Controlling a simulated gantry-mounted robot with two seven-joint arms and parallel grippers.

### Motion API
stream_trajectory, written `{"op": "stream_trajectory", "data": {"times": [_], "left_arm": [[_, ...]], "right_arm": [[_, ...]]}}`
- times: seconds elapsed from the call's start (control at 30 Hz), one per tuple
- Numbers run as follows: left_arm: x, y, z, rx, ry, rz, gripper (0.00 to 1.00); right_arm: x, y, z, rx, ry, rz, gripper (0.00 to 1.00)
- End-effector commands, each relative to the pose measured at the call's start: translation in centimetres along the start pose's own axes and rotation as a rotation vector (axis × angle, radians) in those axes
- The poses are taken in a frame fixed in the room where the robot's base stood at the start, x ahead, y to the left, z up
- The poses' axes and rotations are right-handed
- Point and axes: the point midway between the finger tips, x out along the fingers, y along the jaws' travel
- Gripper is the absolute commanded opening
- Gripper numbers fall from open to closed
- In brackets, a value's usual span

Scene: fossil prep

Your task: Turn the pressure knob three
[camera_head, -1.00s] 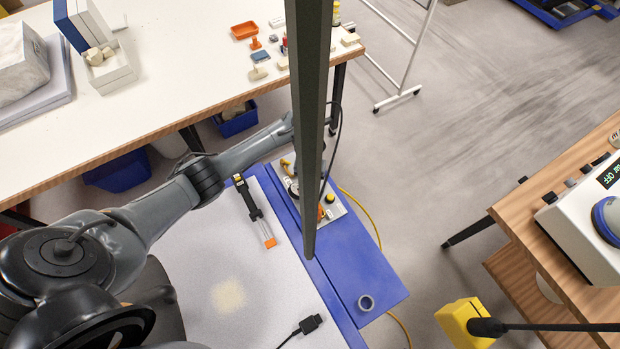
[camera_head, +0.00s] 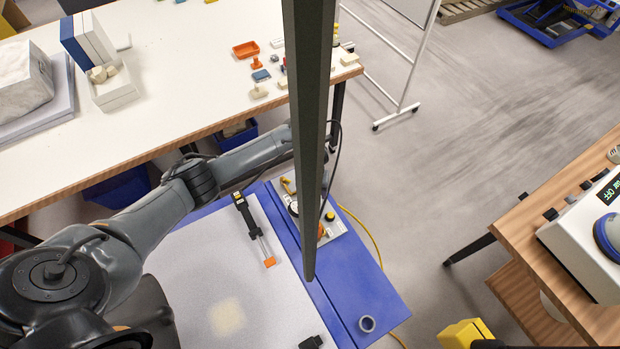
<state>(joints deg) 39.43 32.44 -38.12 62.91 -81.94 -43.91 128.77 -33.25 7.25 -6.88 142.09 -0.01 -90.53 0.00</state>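A small pale control panel (camera_head: 334,228) lies on the blue side ledge (camera_head: 362,275) of the work table. It carries a yellow-topped knob (camera_head: 330,216), an orange part (camera_head: 321,231) and a round dial (camera_head: 293,208). I cannot tell which of these is the pressure knob. A dark upright post crosses the view and covers part of the panel. My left arm reaches in from the left toward the panel's far end. Its wrist end goes behind the post, and its gripper is hidden there. My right gripper is not in view.
A pen-like tool (camera_head: 253,228) with an orange tip lies on the pale work surface (camera_head: 190,265). A white table (camera_head: 170,100) with boxes stands behind. A wooden bench (camera_head: 535,240) stands right.

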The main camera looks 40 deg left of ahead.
Motion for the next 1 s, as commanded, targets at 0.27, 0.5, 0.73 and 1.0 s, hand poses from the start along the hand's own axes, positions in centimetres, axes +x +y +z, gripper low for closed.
{"op": "stream_trajectory", "data": {"times": [0.27,0.5,0.73,1.0], "left_arm": [[-1.6,-0.8,0.2,-0.005,-0.012,-0.011,0.68],[-5.4,-0.7,0.2,-0.005,-0.012,-0.011,0.68],[-7.3,-0.7,0.2,-0.006,-0.015,-0.010,0.68],[-8.0,-0.7,0.3,-0.009,-0.018,-0.012,0.68]], "right_arm": [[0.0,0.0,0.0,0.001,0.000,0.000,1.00],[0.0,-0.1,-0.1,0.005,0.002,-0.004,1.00],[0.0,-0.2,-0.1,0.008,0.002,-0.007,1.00],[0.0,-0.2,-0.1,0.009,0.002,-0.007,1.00]]}}
